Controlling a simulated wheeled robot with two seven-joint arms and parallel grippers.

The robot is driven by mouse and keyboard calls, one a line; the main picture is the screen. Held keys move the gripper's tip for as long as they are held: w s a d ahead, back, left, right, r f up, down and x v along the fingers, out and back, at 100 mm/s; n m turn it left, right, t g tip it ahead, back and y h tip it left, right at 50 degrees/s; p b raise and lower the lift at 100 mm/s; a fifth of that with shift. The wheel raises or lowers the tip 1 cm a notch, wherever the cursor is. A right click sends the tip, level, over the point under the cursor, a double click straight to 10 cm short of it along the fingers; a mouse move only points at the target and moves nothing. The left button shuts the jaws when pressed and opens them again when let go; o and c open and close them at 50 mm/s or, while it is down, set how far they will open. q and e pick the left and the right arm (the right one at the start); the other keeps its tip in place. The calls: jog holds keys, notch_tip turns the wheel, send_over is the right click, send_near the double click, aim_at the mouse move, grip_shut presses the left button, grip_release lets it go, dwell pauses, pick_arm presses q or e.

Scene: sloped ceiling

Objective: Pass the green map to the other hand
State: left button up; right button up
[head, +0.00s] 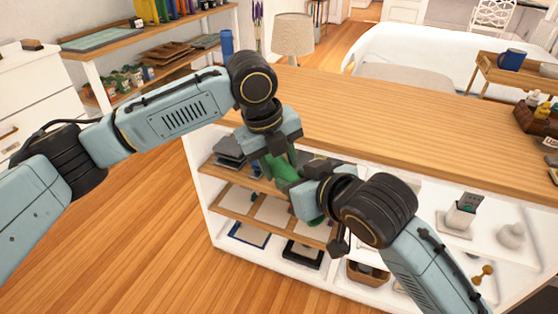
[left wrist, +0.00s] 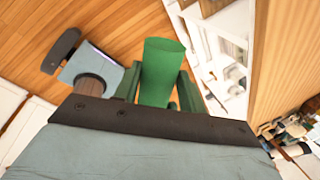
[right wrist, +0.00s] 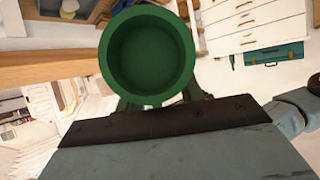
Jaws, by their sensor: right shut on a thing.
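The green map (head: 284,170) is a rolled green tube, held in front of the shelf unit, with both grippers close to it. My right gripper (head: 300,184) is shut on it. In the right wrist view the tube's round hollow end (right wrist: 148,52) faces the camera. My left gripper (head: 274,156) is at the map's upper part. In the left wrist view the map (left wrist: 162,72) lies between the left fingers, which stand apart on either side and look open; whether they touch it is hard to see. The grippers partly hide the map in the head view.
A wooden-topped white shelf unit (head: 420,125) stands just beyond the grippers, with trays, dark folders and small items on its shelves. A lamp (head: 292,34) stands behind it. Most of the top is bare. Open wooden floor (head: 140,235) lies to the left.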

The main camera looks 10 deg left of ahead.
pick_arm(q)
jog(key=shift+d, duration=0.1)
jog(key=c, duration=0.5)
pick_arm(e)
jog(key=shift+s+a, duration=0.1)
pick_arm(q)
jog(key=shift+o, duration=0.2)
pick_arm(e)
jog(key=o, duration=1.1)
jog(key=shift+c, duration=0.2)
